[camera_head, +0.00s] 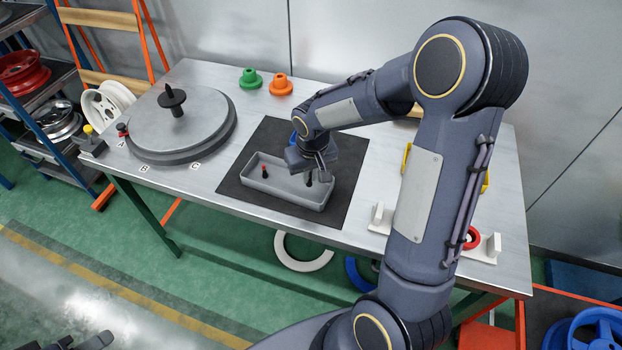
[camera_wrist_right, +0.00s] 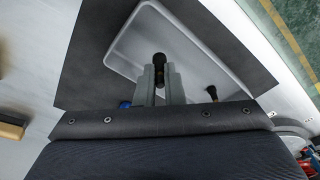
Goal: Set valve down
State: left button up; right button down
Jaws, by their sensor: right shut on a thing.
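A small black valve (camera_head: 309,178) is between the fingers of my right gripper (camera_head: 318,174), over the right part of a grey tray (camera_head: 285,198). In the right wrist view the fingers (camera_wrist_right: 159,80) are closed on the black valve (camera_wrist_right: 159,62). I cannot tell whether its lower end touches the tray floor.
The tray lies on a dark mat (camera_head: 345,160) on the metal table (camera_head: 215,190). A round grey turntable (camera_head: 180,130) with a black spindle (camera_head: 172,98) is at left. Green (camera_head: 250,79) and orange (camera_head: 281,85) flanged pieces stand behind. A white stand (camera_head: 488,248) is at right.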

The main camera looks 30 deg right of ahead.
aim_at(310, 190)
jog(key=shift+w+d+f, duration=0.1)
jog(key=shift+d+f, duration=0.1)
jog(key=shift+f, duration=0.05)
jog(key=shift+w+d+f, duration=0.1)
jog(key=shift+d+f, duration=0.05)
jog(key=shift+f, duration=0.8)
jog(key=shift+w+d+f, duration=0.1)
jog(key=shift+f, duration=0.85)
jog(key=shift+f, duration=0.15)
jog(key=c, duration=1.5)
grip_release()
jog(key=shift+c, duration=0.2)
